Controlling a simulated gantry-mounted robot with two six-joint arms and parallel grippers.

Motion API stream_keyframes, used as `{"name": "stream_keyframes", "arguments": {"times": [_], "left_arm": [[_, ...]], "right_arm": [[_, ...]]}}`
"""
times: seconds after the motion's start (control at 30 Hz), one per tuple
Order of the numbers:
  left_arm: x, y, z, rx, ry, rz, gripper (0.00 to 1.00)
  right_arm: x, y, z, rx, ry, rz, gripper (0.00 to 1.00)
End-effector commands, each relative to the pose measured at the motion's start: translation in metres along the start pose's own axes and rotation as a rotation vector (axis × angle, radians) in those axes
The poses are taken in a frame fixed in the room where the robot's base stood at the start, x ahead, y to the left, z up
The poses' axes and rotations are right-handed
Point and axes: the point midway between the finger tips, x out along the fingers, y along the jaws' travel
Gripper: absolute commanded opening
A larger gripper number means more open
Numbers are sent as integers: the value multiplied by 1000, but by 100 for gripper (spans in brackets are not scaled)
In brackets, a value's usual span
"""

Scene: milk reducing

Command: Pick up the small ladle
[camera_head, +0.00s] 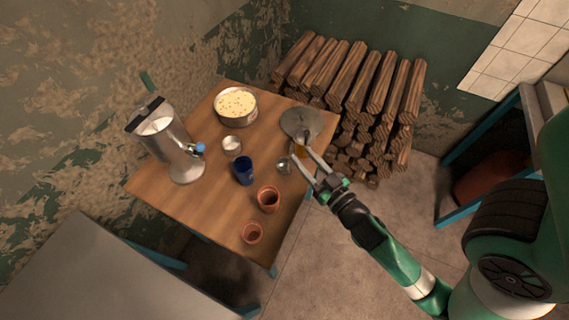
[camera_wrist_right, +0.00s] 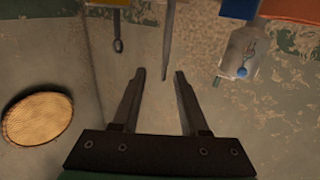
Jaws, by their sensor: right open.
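My right gripper (camera_head: 299,152) is open over the right edge of the wooden table, its fingers pointing toward the tabletop. In the wrist view the two fingers (camera_wrist_right: 157,73) are apart with nothing held between them. A thin grey rod (camera_wrist_right: 168,40) shows ahead of the gap; it may be a ladle handle, but I cannot tell. A small metal vessel (camera_head: 283,165), possibly the small ladle's bowl, sits close to the left of the fingertips. Its handle is not clear. My left gripper is in neither view.
The wooden table (camera_head: 213,206) holds a metal dispenser (camera_head: 182,160), a pot of pale liquid (camera_head: 236,117), a small white-filled cup (camera_head: 232,144), a blue cup (camera_head: 244,178), two clay cups (camera_head: 252,233) and a flat metal disc (camera_head: 303,118). Stacked logs (camera_head: 360,85) stand behind it.

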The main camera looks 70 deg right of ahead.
Motion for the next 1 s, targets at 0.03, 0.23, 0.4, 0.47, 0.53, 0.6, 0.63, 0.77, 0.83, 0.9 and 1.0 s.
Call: {"name": "stream_keyframes", "arguments": {"times": [0.03, 0.23, 0.4, 0.47, 0.53, 0.6, 0.63, 0.77, 0.83, 0.9, 1.0], "left_arm": [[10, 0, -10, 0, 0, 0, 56], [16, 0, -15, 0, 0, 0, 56], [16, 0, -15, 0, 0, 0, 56], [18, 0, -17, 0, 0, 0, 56], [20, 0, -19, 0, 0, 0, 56], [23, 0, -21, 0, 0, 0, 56], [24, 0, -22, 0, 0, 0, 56], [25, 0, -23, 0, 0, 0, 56], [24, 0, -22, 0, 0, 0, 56], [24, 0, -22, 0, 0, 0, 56], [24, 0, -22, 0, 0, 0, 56]], "right_arm": [[11, 0, -8, 1, 2, 2, 44], [37, 0, -3, 1, 1, 0, 44], [42, -2, -2, 0, 2, -1, 44], [50, -3, -5, 0, 3, -1, 44], [63, -5, -7, 0, 4, -2, 44], [75, -7, -8, 1, 4, -1, 44], [80, -6, -7, 2, 2, 0, 44], [90, -6, -5, 0, 1, -1, 44], [91, -6, -4, 0, 1, -1, 44], [91, -6, -4, 0, 1, -1, 44], [90, -6, -4, 0, 1, -1, 35]]}}
